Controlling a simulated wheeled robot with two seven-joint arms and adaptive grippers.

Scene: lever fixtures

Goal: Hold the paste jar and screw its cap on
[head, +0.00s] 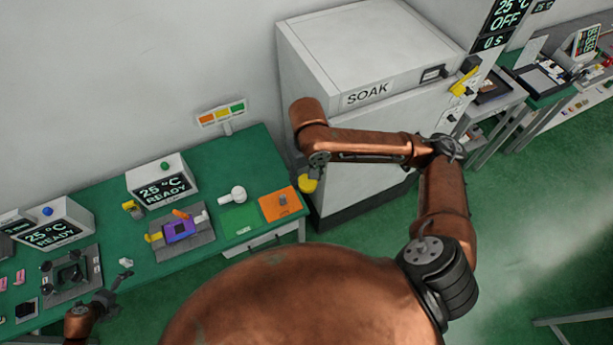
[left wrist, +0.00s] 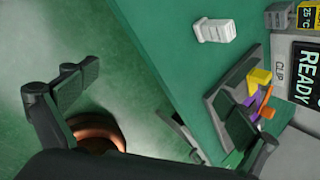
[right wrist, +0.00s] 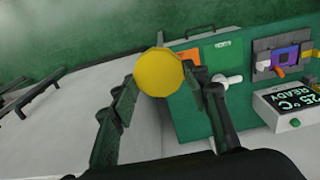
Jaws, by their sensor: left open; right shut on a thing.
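A yellow round piece, which looks like the cap (right wrist: 160,72), sits between the fingertips of my right gripper (right wrist: 163,92), which is shut on it. In the head view this cap (head: 307,185) is held in the air between the table's right end and the SOAK cabinet. A white round piece with a stub (head: 236,195) lies on the green table; I cannot tell whether it is the paste jar. It also shows in the right wrist view (right wrist: 229,79). My left gripper (head: 108,298) is open and empty at the table's front edge, near a small white ribbed block (head: 125,262).
The green table (head: 262,172) carries a purple-and-yellow fixture (head: 180,230), an orange mat (head: 280,204), a green mat (head: 239,219) and display boxes (head: 162,180). The white SOAK cabinet (head: 355,160) stands right of the table. The floor in front is clear.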

